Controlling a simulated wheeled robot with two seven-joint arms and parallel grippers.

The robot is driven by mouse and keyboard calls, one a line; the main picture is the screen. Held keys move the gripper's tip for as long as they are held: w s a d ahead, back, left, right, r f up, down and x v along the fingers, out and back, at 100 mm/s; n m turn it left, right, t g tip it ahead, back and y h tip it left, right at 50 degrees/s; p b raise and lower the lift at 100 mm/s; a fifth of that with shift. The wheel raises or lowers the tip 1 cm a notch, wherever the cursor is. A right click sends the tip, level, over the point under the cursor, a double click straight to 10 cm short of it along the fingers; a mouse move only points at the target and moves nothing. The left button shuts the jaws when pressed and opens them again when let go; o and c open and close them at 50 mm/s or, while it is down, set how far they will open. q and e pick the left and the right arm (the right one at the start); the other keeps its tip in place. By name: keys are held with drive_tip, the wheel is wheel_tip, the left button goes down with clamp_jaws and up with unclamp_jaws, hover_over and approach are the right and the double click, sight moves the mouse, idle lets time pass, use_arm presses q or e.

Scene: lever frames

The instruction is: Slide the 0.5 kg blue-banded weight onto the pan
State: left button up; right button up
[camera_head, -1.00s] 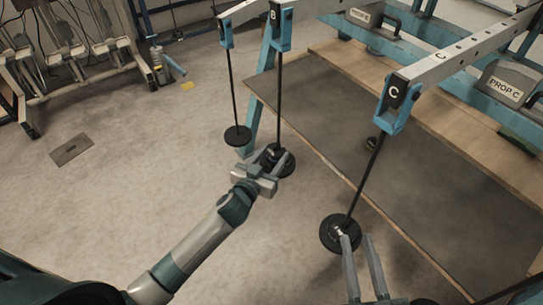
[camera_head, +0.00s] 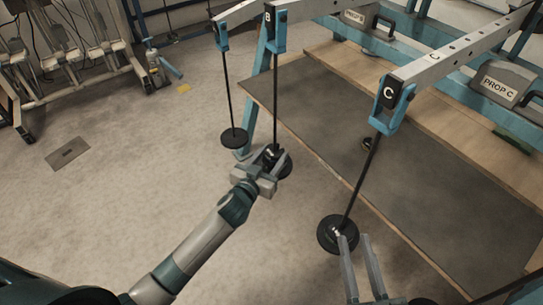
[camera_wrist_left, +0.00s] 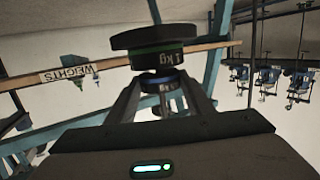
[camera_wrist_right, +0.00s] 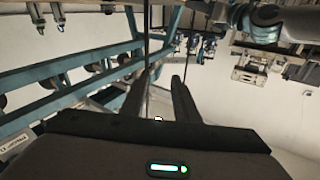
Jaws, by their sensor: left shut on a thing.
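The hanger pan under arm B (camera_head: 284,171) is a black disc on a thin rod, partly hidden by my left gripper (camera_head: 268,163). My left gripper is shut on the blue-banded weight (camera_wrist_left: 156,84), whose blue ring shows between the fingers in the left wrist view. A green-banded 1 kg weight (camera_wrist_left: 158,58) sits between it and a wide dark disc (camera_wrist_left: 155,36) in that view. I cannot tell whether the blue-banded weight touches what it borders. My right gripper (camera_head: 356,242) has its fingers apart beside the pan under arm C (camera_head: 326,238); it also shows in the right wrist view (camera_wrist_right: 158,85).
Another pan (camera_head: 233,138) hangs left of B. PROP C box (camera_head: 503,84) stands at the right. Floor at the left is mostly clear.

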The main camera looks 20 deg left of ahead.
use_arm(q)
drive_tip(key=shift+f, duration=0.35)
idle(0.4)
drive_tip(key=o, duration=1.4)
drive_tip(key=shift+f, duration=0.15)
drive_tip(key=shift+s, duration=0.15)
drive_tip(key=shift+s+r, duration=0.25)
drive_tip(key=shift+s, duration=0.3)
drive_tip(key=shift+p+v, duration=1.5)
drive_tip(key=shift+v, duration=1.3)
drive_tip(key=shift+f, duration=0.1)
